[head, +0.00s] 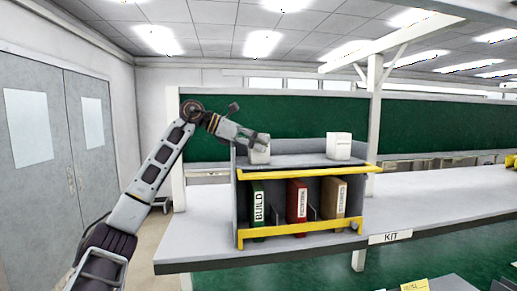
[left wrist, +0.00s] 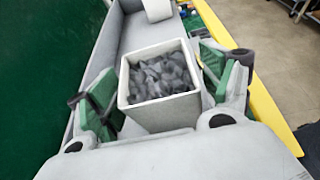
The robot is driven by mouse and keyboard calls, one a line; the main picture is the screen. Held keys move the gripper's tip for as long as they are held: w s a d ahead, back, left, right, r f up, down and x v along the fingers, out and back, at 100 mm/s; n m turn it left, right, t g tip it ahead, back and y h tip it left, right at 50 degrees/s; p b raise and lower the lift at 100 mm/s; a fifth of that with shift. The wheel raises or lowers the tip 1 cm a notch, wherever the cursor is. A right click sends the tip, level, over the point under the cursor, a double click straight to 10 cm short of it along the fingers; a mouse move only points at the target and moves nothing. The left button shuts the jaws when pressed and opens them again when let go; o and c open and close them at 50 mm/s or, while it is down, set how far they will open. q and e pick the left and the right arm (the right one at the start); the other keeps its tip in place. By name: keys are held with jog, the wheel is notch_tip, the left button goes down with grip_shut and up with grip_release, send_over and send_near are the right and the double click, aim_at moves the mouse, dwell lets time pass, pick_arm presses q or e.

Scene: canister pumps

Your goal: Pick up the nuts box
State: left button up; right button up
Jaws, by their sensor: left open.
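A white open-topped box of grey nut-like pieces (left wrist: 160,80) stands on the top shelf of a small grey rack. It also shows at the left end of that shelf in the head view (head: 260,155). My left gripper (head: 259,141) is over this box. In the left wrist view its open fingers stand on either side of the box, with green pads facing it. Whether either finger touches the box I cannot tell. A second white box (head: 339,146) stands at the right of the same shelf; its label is too small to read. My right gripper is not in view.
The grey rack (head: 238,195) has yellow front rails and holds green, red and tan binders below. It stands on a long grey bench (head: 200,230) with a KIT label. A green wall panel (head: 300,112) lies behind.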

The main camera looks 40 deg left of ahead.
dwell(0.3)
pick_arm(q)
jog(key=c, duration=1.3)
jog(key=shift+r, duration=0.3)
jog(key=shift+r, duration=8.7)
